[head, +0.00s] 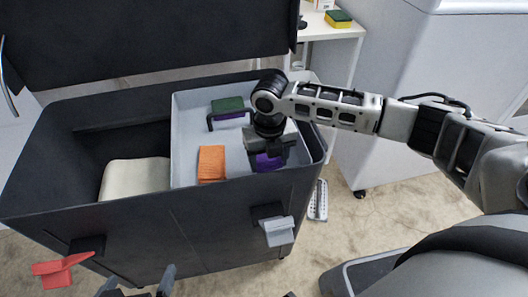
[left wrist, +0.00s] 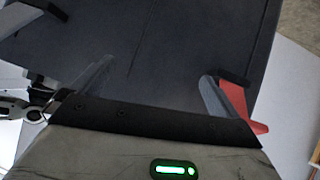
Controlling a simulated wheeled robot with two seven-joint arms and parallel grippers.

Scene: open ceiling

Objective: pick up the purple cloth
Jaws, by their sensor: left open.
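A purple cloth (head: 269,162) lies in the grey tray (head: 190,168), near its front right corner. My right gripper (head: 268,150) reaches down over it from above and hides part of it; whether its fingers are closed on the cloth cannot be told. My left gripper (head: 138,283) is low in front of the box, only its fingertips showing. In the left wrist view its two fingers (left wrist: 155,90) are spread apart with nothing between them, facing the dark box wall.
The grey tray sits in a large dark box (head: 165,235) with a raised lid (head: 150,35). An orange cloth (head: 212,163) and a green item (head: 228,104) over something purple lie in the tray. A cream item (head: 135,178) lies left. A red latch (head: 60,270) juts out in front.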

